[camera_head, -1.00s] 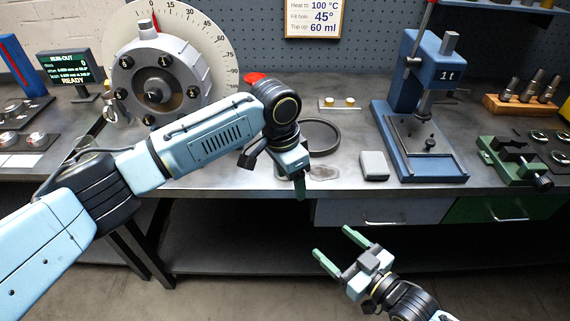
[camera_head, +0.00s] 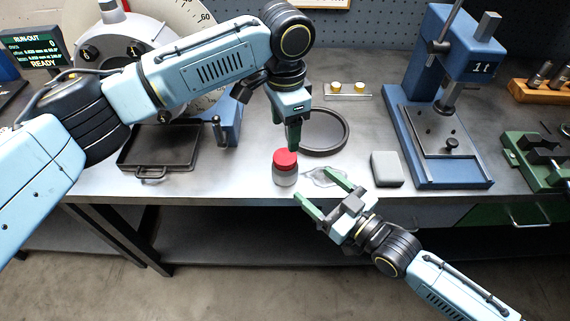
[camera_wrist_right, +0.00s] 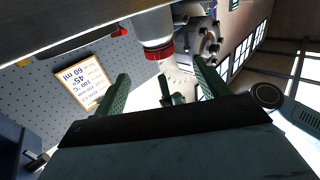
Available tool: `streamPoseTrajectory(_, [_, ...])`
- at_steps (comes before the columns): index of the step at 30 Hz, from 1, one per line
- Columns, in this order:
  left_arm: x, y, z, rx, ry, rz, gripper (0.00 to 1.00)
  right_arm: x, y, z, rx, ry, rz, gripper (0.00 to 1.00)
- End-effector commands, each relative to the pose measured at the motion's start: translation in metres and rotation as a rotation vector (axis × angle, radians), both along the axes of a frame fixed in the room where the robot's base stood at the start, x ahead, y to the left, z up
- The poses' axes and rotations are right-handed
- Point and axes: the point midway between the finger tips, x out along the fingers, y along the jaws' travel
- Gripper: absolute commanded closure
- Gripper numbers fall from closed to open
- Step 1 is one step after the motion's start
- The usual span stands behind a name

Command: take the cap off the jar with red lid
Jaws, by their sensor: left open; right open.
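The jar (camera_head: 285,179) is small and clear or greyish, with a red lid (camera_head: 285,158) on top. It stands upright near the front edge of the bench. In the right wrist view the red lid (camera_wrist_right: 158,51) and the pale jar body (camera_wrist_right: 153,25) show beyond the fingers. My left gripper (camera_head: 294,143) points down just above and slightly right of the lid; its fingers overlap in the head view. It holds nothing visible. My right gripper (camera_head: 311,183) is open and empty, fingers spread, in front and to the right of the jar. Contact is not visible.
A clear flat item (camera_head: 322,178) and a grey block (camera_head: 387,169) lie right of the jar. A dark ring (camera_head: 345,142) lies behind. A dark tray (camera_head: 140,163) is at left, a blue press (camera_head: 397,110) at right. The bench's front edge is close below.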

Motion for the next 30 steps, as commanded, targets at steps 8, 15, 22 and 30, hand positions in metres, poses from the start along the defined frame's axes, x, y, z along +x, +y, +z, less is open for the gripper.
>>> streamPoseTrajectory(8, [0.000, 0.000, 0.000, 0.000, 0.000, 0.001, 0.34, 0.043, 0.039, 0.002, 0.001, -0.003, 0.000, 0.26])
streamPoseTrajectory(15, [0.000, 0.000, 0.000, 0.000, 0.000, 0.001, 0.34, 0.068, 0.063, 0.001, 0.000, -0.001, -0.001, 0.26])
streamPoseTrajectory(22, [0.000, 0.000, 0.000, 0.000, 0.000, 0.001, 0.34, 0.076, 0.070, 0.000, -0.001, 0.000, -0.001, 0.26])
streamPoseTrajectory(30, [0.000, 0.000, 0.000, 0.000, 0.000, 0.001, 0.34, 0.077, 0.071, 0.000, -0.001, -0.001, -0.001, 0.30])
